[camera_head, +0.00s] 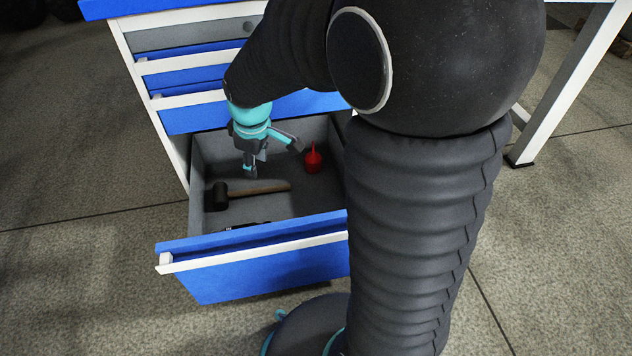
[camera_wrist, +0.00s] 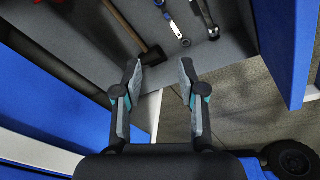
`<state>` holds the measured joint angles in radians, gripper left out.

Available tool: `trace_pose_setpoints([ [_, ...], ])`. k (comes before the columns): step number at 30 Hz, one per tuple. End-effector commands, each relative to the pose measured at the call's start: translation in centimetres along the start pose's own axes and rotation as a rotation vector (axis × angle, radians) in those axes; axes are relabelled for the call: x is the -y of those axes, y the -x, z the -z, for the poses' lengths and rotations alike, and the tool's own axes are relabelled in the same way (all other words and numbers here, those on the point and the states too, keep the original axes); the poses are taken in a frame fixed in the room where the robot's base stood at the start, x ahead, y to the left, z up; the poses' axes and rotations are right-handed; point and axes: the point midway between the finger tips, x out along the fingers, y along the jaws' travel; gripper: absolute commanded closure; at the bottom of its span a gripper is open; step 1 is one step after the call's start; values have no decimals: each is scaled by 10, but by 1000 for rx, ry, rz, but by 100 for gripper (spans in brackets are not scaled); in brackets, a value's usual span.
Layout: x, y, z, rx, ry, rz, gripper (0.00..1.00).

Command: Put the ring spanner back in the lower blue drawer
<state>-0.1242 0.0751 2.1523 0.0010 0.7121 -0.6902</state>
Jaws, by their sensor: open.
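The lower blue drawer (camera_head: 262,272) is pulled open, and my gripper (camera_head: 273,158) is over its rear part, fingers spread and empty. In the wrist view my gripper (camera_wrist: 166,82) is also open, with nothing between the fingers. Two spanner-like tools lie on the drawer floor near its front: a blue-handled one (camera_wrist: 174,24) and a bare metal one (camera_wrist: 207,20). Their upper ends are cut off by the frame, so I cannot tell which is the ring spanner. In the head view only a dark bit of these tools shows behind the drawer front.
A mallet (camera_head: 252,188) with black head and wooden handle lies in the drawer, and a red squeeze-bulb-like item (camera_head: 313,160) stands at the back right. Closed blue drawers (camera_head: 190,78) sit above. My arm hides the drawer's right side.

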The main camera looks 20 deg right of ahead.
Motion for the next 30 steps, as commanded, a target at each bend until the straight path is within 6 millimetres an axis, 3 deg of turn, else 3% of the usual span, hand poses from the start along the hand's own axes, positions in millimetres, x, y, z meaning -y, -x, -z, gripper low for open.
trace_pose_setpoints([
  [1, 2, 18, -9, -18, -47, -17, 59],
  [6, 16, 66, -41, -65, -217, -55, 59],
  [15, 52, 127, -102, -162, -514, -110, 59],
  [24, 87, 152, -150, -247, -750, -138, 59],
  [30, 94, 155, -160, -265, -803, -142, 59],
])
